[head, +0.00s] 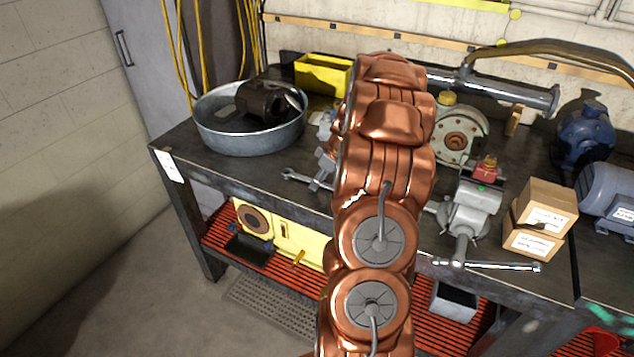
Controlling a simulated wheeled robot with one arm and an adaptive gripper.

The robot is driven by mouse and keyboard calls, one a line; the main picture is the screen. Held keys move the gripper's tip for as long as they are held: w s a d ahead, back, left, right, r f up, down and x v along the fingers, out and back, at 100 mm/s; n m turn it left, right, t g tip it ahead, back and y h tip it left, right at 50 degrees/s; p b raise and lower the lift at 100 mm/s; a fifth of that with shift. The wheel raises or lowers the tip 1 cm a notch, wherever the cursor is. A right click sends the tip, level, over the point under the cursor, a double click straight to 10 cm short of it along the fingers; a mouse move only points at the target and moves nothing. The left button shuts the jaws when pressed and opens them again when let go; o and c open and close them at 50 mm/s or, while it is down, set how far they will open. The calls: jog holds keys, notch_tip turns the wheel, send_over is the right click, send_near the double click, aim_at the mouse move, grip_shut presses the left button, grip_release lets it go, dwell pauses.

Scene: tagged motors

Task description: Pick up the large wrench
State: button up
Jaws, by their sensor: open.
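A long grey wrench (300,178) lies on the dark workbench, near its front edge. Its open-ended head shows to the left of my arm, and the rest is hidden by the arm and gripper. My gripper (322,172) shows only in part, as grey metal pieces at the left side of my copper arm. It is open and close to the wrench, above or beside its shaft. I cannot tell whether it touches the wrench.
A round metal tub (222,138) with a dark motor part stands at the left of the workbench (190,160). A vise (470,210), cardboard boxes (545,215) and blue motors (585,130) crowd the right. A yellow bin (322,75) is behind.

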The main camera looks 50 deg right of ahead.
grip_shut()
jog(key=shift+r, duration=0.15)
dwell(0.6)
